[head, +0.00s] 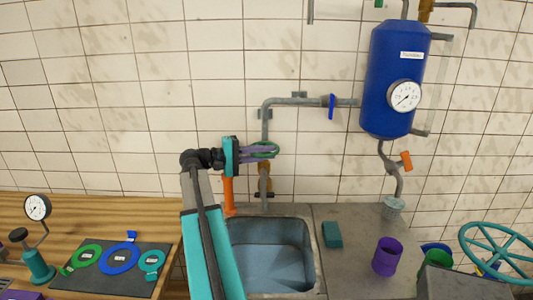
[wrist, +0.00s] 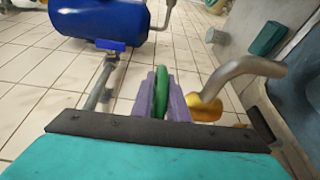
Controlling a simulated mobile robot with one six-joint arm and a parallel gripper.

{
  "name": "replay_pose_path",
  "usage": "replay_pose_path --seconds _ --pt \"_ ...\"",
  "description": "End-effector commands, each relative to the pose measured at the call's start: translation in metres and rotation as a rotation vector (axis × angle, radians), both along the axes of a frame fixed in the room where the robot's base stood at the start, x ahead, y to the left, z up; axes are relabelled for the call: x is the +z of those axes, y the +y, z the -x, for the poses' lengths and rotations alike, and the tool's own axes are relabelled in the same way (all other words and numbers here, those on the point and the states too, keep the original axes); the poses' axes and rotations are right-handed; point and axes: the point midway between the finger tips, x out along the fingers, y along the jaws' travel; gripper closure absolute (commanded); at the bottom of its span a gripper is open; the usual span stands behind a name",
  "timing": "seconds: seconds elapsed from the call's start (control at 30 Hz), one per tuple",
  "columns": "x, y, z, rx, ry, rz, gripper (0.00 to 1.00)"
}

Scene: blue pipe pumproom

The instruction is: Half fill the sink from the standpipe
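The standpipe (head: 264,184) comes down the wall behind the sink (head: 313,262), with a brass valve body and a green handwheel (head: 274,149). My gripper (head: 262,150) is at the handwheel. In the wrist view its purple fingers (wrist: 162,95) lie on both sides of the green wheel (wrist: 160,88), which fills the gap between them, so it looks shut on the rim. The brass body (wrist: 205,108) and curved grey spout (wrist: 243,67) show to the right. No stream is visible at the spout. The basin looks blue-grey inside; I cannot tell its water level.
A blue tank (head: 394,65) with a gauge hangs upper right, joined by a pipe with a blue lever (head: 332,107). A teal block (head: 332,234) and purple cup (head: 387,257) stand right of the sink. A wooden bench (head: 80,212) with colored rings is left.

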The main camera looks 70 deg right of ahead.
Motion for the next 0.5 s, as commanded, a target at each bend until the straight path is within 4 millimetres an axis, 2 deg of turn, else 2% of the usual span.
replay_pose_path --seconds 0.5 --pt "-0.0053 0.0005 0.0052 0.085 -0.008 -0.005 1.0"
